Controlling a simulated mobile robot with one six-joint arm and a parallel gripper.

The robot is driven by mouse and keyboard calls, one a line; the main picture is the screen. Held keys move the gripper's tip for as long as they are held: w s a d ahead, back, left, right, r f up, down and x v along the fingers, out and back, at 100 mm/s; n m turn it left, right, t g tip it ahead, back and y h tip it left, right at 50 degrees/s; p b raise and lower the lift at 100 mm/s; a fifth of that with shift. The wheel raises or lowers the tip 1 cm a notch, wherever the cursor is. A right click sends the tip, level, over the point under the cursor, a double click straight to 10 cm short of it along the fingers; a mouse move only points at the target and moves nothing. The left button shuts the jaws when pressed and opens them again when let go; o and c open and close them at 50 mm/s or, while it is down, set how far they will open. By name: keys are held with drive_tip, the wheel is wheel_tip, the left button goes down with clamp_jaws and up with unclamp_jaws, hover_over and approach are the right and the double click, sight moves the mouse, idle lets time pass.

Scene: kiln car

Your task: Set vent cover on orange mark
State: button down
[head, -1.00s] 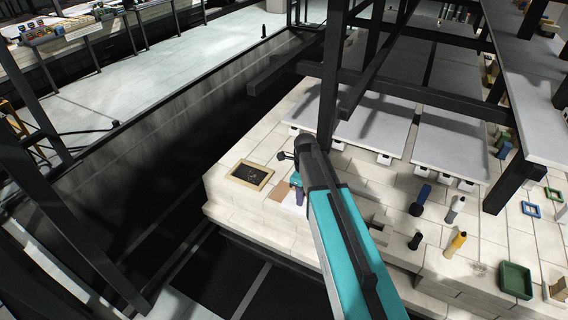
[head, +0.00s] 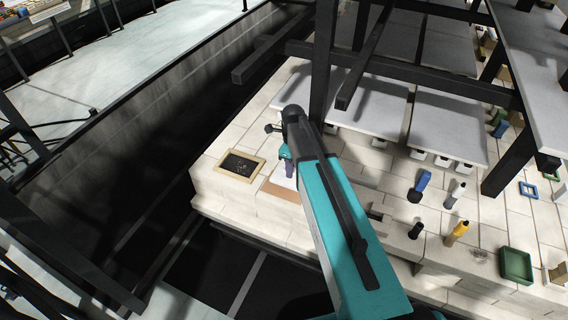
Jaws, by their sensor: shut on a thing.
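My gripper (head: 287,154) is at the end of my teal arm, over the near left part of the pale brick deck, partly hidden by the arm. A small purple-grey piece (head: 289,169) shows just below it. The jaws look shut on it, and I take it for the vent cover, though its shape is too small and covered to be sure. A flat tan-orange patch (head: 281,192), perhaps the orange mark, lies on the deck just below the gripper in the picture. A white patch beside it is partly hidden by the arm.
A wood-framed dark board (head: 240,166) lies left of the gripper. A dark post (head: 323,70) rises close behind it. Blue, black and yellow tools and a green tray (head: 516,265) are to the right. The deck (head: 215,192) drops off at left into a dark gap.

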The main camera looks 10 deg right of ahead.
drive_tip(key=shift+a, duration=0.1)
drive_tip(key=shift+w+a+r, duration=0.65)
drive_tip(key=shift+a, duration=0.2)
drive_tip(key=shift+s, duration=0.1)
drive_tip(key=shift+f+b, duration=1.3)
drive_tip(key=shift+f, duration=1.6)
drive_tip(key=shift+f, duration=0.6)
idle(0.5)
drive_tip(key=c, duration=1.4)
unclamp_jaws()
drive_tip(key=shift+o, duration=0.2)
